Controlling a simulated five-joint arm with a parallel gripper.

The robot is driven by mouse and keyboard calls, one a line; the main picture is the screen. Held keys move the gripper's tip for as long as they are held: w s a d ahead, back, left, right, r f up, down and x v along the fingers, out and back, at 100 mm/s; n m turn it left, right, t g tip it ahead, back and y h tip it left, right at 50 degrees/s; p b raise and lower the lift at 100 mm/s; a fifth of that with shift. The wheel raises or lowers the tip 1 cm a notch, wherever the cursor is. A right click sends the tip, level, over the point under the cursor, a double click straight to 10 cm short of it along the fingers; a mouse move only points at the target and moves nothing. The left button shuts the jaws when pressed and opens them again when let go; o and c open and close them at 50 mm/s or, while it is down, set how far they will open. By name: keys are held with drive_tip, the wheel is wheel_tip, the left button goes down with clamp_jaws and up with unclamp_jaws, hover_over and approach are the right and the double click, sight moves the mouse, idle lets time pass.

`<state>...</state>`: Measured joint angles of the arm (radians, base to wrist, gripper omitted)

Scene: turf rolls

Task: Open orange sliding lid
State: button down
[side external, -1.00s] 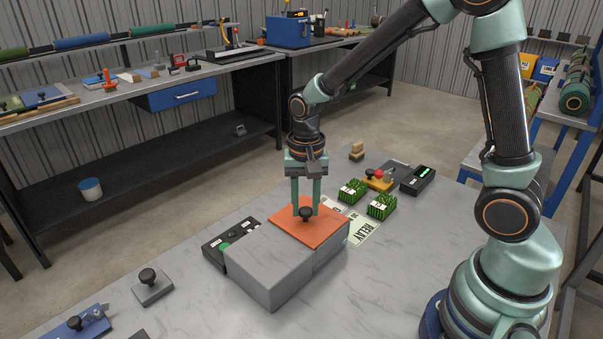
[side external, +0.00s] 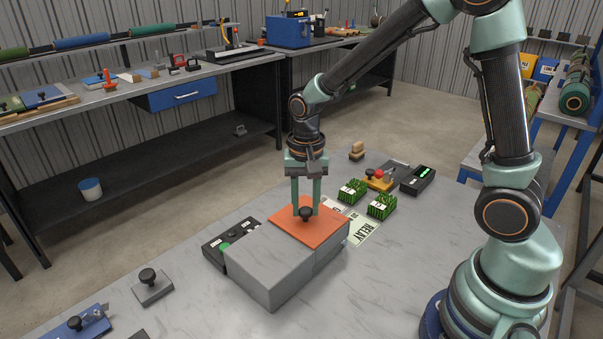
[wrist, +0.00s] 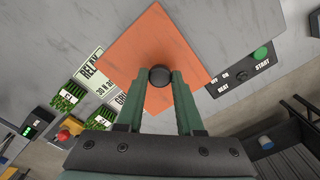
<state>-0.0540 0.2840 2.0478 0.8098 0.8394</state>
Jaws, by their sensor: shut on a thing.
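The orange sliding lid (side external: 294,226) lies flat on top of a grey box (side external: 266,267), over its far right part. A round black knob (side external: 306,214) stands on the lid. My gripper (side external: 306,212) points down with its two green fingers shut on the knob. In the wrist view the fingertips close on both sides of the black knob (wrist: 160,77), with the orange lid (wrist: 150,45) spread around it. The inside of the box is hidden.
A black control panel (side external: 230,240) with a green button adjoins the box's left side. A grey block with a knob (side external: 152,288) sits at front left. The tabletop in front is clear.

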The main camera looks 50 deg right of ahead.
idle(0.5)
drive_tip(key=a, duration=1.1)
drive_tip(key=shift+a+r, duration=0.1)
drive_tip(key=shift+a, duration=0.25)
drive_tip(key=c, duration=0.5)
unclamp_jaws()
drive_tip(key=shift+c, duration=0.2)
wheel_tip(320, 180, up, 12)
